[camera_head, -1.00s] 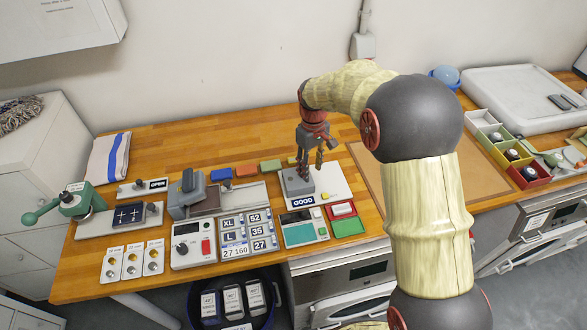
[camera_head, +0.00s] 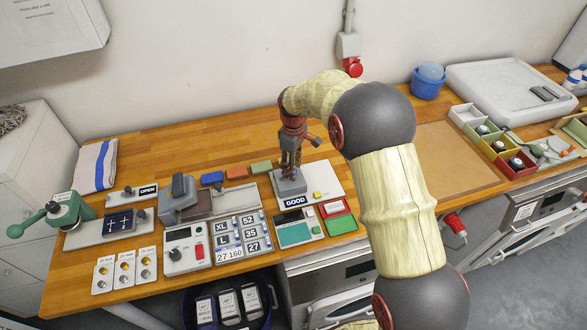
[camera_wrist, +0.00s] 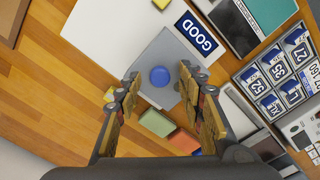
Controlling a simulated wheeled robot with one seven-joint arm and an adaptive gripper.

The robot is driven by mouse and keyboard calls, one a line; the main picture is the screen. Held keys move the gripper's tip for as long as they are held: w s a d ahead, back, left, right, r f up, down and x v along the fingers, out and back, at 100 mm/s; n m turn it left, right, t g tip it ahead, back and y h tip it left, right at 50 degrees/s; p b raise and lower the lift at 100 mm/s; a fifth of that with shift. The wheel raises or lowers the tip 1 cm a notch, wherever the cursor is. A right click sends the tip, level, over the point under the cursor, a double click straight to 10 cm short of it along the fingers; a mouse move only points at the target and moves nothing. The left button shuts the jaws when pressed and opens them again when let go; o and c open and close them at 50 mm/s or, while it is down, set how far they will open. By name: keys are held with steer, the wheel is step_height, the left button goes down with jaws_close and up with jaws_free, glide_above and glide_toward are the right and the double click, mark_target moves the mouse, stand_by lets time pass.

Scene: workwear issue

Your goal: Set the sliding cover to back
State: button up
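A flat grey piece (camera_head: 287,187) lies on a white plate (camera_head: 325,178) beside the GOOD label; I cannot tell for sure that it is the sliding cover. In the wrist view the grey piece (camera_wrist: 168,52) carries a round blue knob (camera_wrist: 160,77), and the GOOD label (camera_wrist: 196,33) is by its edge. My gripper (camera_head: 290,171) points down over the grey piece. In the wrist view its fingers are apart and empty, with the knob showing between their tips. I cannot tell whether they touch it.
To the left stand a grey press-like device (camera_head: 178,205), an OPEN sign (camera_head: 148,190) and a green lever clamp (camera_head: 62,212). Coloured blocks (camera_head: 237,172) lie behind. A teal-faced unit (camera_head: 294,232) sits in front. The bench behind the blocks is clear.

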steer(key=shift+f, duration=0.25)
steer(key=shift+c, duration=0.5)
jaws_close()
stand_by(0.4)
